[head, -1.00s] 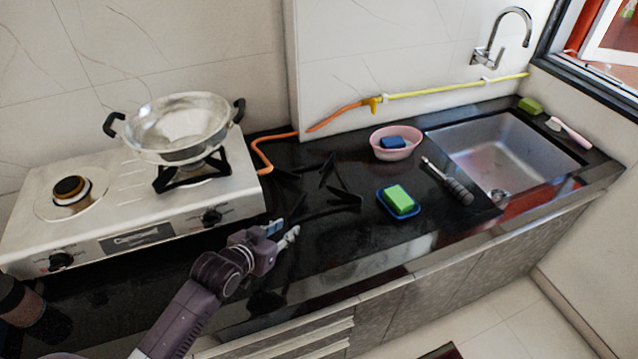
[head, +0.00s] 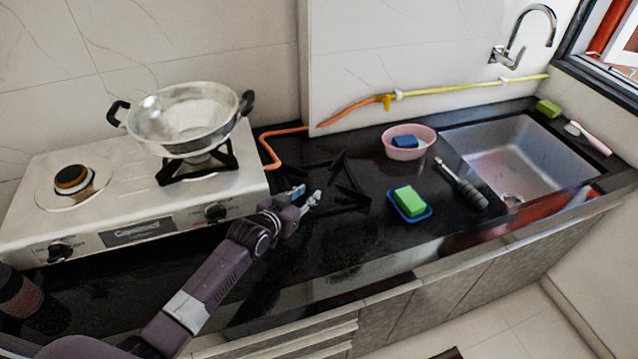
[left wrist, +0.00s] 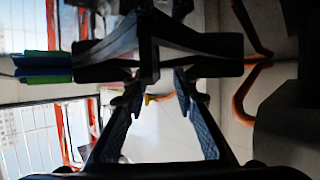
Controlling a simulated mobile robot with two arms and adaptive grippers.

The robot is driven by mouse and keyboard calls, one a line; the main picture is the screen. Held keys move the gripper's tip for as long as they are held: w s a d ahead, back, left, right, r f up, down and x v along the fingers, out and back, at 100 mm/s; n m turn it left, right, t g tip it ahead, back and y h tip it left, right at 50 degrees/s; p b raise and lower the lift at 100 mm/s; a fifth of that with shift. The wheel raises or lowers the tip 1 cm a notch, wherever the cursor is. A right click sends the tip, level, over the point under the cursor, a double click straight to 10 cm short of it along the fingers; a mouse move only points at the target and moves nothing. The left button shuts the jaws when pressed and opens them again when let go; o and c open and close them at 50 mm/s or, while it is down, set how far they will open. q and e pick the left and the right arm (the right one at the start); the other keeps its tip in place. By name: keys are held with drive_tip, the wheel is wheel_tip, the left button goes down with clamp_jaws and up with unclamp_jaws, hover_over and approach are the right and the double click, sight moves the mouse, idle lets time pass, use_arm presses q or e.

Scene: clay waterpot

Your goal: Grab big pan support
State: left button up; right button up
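The big pan support (head: 345,197) is a black metal frame with several arms, lying on the dark counter right of the stove. My left gripper (head: 306,194) is at its left side, low over the counter, fingers apart. In the left wrist view the support (left wrist: 155,45) looms dark and close, just beyond the two spread fingertips of my left gripper (left wrist: 158,85). Nothing shows clamped between them; I cannot tell whether they touch it. Another black support (head: 195,170) stands on the stove under the metal pan (head: 185,118). My right gripper is not in view.
The stove (head: 120,190) fills the left. An orange hose (head: 272,150) runs behind the support. A pink bowl (head: 421,148), a green sponge on a blue dish (head: 420,214) and a dark-handled tool (head: 465,187) lie to the right, before the sink (head: 515,160).

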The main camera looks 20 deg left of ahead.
use_arm(q)
drive_tip(key=shift+w+d+f, duration=0.15)
drive_tip(key=shift+w+d, duration=0.05)
drive_tip(key=shift+w, duration=0.2)
drive_tip(key=shift+w+d, duration=0.15)
drive_tip(key=shift+d, duration=0.2)
drive_tip(key=shift+c, duration=1.5)
drive_tip(key=shift+a+f, duration=0.1)
drive_tip(key=shift+a, duration=0.1)
clamp_jaws()
drive_tip(key=shift+w+r, duration=0.15)
drive_tip(key=shift+r, duration=0.1)
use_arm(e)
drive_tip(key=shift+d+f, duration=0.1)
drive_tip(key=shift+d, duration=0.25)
